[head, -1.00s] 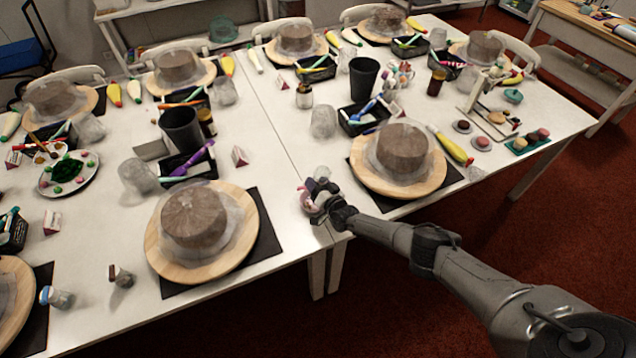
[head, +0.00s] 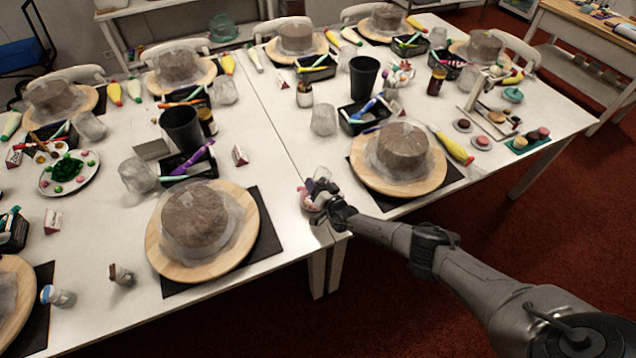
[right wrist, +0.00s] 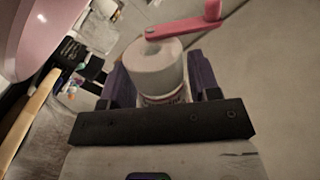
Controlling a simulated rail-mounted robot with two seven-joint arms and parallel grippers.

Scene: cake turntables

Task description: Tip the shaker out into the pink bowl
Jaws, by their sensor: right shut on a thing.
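My right gripper (head: 322,190) is over the front edge of the table, close against the small pink bowl (head: 308,202) and partly hiding it. In the right wrist view the dark fingers are shut on a shaker (right wrist: 158,68) with a whitish, rounded end. The pink bowl's smooth side (right wrist: 45,35) fills the upper left of that view, beside the shaker. I cannot tell the shaker's exact tilt or whether anything is falling from it. The bowl's inside is hidden. My left gripper is not in view.
A cake on a round wooden board (head: 160,255) stands left of the bowl, another board (head: 430,185) to the right. Two small shakers (head: 58,296) (head: 121,274) stand at the front left.

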